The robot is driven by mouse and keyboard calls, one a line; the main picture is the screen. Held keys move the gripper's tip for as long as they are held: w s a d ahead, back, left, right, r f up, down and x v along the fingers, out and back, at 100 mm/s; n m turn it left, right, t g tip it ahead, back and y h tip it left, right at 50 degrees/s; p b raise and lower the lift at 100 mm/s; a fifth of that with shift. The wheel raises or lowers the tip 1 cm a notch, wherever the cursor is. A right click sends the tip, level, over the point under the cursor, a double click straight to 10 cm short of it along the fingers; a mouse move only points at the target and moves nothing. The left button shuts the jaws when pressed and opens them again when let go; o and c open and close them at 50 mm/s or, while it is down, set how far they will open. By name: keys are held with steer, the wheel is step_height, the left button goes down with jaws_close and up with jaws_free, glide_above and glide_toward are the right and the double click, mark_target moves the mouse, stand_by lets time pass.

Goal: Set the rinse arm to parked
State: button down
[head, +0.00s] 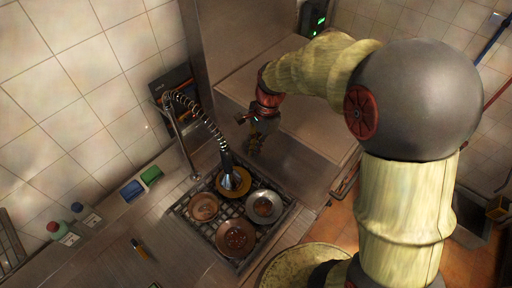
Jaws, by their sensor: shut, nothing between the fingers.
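The rinse arm (178,135) is a metal riser at the back of the counter with a dark coiled spring hose that arches to the right. Its spray head (228,172) hangs down over the yellowish pan (240,183) in the dish rack. I cannot tell whether the head touches the pan. My gripper (253,150) is shut and empty, to the right of the spray head and a little above it in the picture. A gap shows between them. The fingertips are small and dark here.
The rack (281,220) holds several round pans. A blue sponge (132,190) and a green one (151,175) lie left of the riser. A large steel appliance (300,85) stands behind my arm.

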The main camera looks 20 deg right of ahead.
steer(key=s+a+f+b, duration=0.1)
steer(key=a+f+b, duration=0.3)
steer(key=f, duration=0.2)
steer(key=shift+s+a, duration=0.15)
steer(key=shift+a, duration=0.05)
steer(key=shift+s+a, duration=0.1)
